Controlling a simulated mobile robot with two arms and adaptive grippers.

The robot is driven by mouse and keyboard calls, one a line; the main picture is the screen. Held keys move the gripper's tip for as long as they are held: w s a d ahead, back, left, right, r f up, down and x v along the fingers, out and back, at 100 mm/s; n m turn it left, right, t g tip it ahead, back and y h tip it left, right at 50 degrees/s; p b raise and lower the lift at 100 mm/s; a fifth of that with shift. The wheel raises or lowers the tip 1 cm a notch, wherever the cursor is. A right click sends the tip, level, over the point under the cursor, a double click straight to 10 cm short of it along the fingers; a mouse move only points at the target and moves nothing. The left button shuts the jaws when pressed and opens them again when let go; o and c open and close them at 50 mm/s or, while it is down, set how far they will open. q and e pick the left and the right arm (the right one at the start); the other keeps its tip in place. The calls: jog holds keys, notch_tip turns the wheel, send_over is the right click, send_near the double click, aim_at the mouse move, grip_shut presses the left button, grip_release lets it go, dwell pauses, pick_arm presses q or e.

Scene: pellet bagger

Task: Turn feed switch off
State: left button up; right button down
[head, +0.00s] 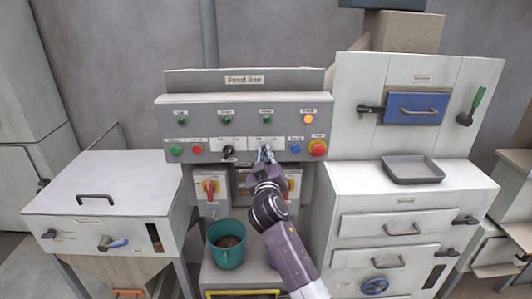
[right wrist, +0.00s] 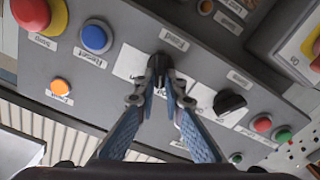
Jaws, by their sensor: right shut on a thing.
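The feed switch (right wrist: 159,62) is a black rotary knob on a pale plate, beside a label that reads "Feed" in the right wrist view. My right gripper (right wrist: 158,82) is shut on this knob, its two blue-padded fingers on either side of it. In the head view my right gripper (head: 266,156) is at the right-hand knob of the grey control panel (head: 215,126) and hides most of it. I cannot tell which way the knob points. A second black knob (head: 228,151) sits to its left; it also shows in the right wrist view (right wrist: 229,102). My left gripper is out of view.
A blue button (head: 295,149) and a red-and-yellow emergency button (head: 317,148) are close on the right. An orange lamp (head: 308,118) glows above them. Red-and-yellow rotary switches (head: 209,188) and a teal bucket (head: 227,254) are below. A cabinet (head: 405,195) stands right.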

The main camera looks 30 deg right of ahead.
jog(key=shift+f+n, duration=0.1)
jog(key=shift+n, duration=0.4)
jog(key=c, duration=2)
grip_release()
jog(key=v, duration=1.2)
